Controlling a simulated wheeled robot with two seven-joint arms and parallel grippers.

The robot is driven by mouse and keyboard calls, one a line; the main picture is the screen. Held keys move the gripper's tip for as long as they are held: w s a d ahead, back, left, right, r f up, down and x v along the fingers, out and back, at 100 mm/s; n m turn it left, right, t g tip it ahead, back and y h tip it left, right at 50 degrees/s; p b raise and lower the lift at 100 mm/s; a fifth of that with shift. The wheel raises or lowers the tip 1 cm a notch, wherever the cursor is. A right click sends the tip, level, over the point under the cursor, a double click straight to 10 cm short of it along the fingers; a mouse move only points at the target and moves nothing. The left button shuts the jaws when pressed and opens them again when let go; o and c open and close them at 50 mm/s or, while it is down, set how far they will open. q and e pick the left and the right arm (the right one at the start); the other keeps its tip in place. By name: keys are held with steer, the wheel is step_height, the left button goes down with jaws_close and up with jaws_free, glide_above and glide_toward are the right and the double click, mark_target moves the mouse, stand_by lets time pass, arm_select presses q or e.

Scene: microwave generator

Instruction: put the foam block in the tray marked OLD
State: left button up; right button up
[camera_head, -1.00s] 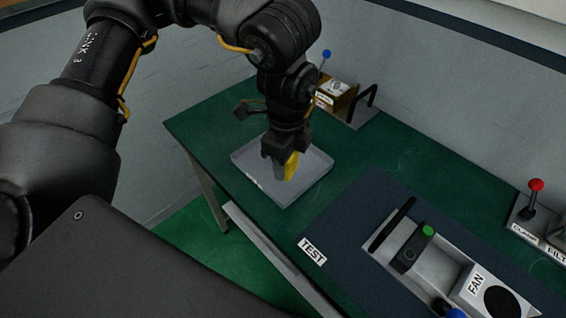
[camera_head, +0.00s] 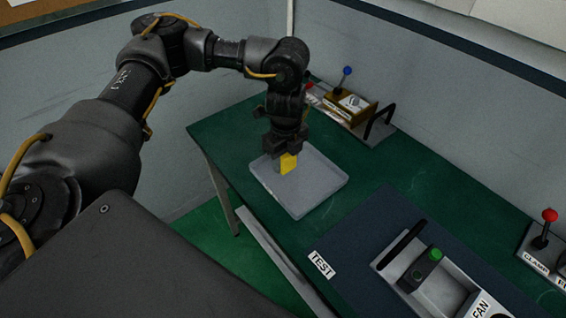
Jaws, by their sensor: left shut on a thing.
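The yellow foam block (camera_head: 288,163) is between the fingers of my left gripper (camera_head: 280,163), over the left part of a grey tray (camera_head: 322,192). My left gripper points down and is shut on the block. I cannot tell whether the block touches the tray floor. The tray lies on the green table, and I cannot read a mark on it from here. My right gripper is not in view.
A blue-knobbed lever on a wooden box (camera_head: 350,105) stands behind the tray. A grey fixture (camera_head: 430,280) sits on the dark mat (camera_head: 375,235) labelled TEST. A red-knobbed lever (camera_head: 546,225) is at right. Green table (camera_head: 240,135) is clear around the tray.

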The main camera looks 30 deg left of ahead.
mark_target(283, 167)
arm_select(q)
steer(key=shift+w+a+f, duration=0.25)
steer(key=shift+f, duration=0.2)
steer(key=shift+w+a+f, duration=0.25)
steer(key=shift+f, duration=0.2)
steer(key=shift+w+a+f, duration=0.15)
steer(key=shift+a+f, duration=0.1)
steer(key=shift+f, duration=0.05)
step_height(283, 167, down, 2)
steer(key=shift+f+p, duration=0.1)
steer(key=shift+p, duration=0.25)
steer(key=shift+w+f, duration=0.1)
steer(key=shift+f, duration=0.45)
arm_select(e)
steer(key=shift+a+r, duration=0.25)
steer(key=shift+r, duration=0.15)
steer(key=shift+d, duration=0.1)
arm_select(q)
steer(key=shift+f, duration=0.1)
steer(key=o, duration=0.9)
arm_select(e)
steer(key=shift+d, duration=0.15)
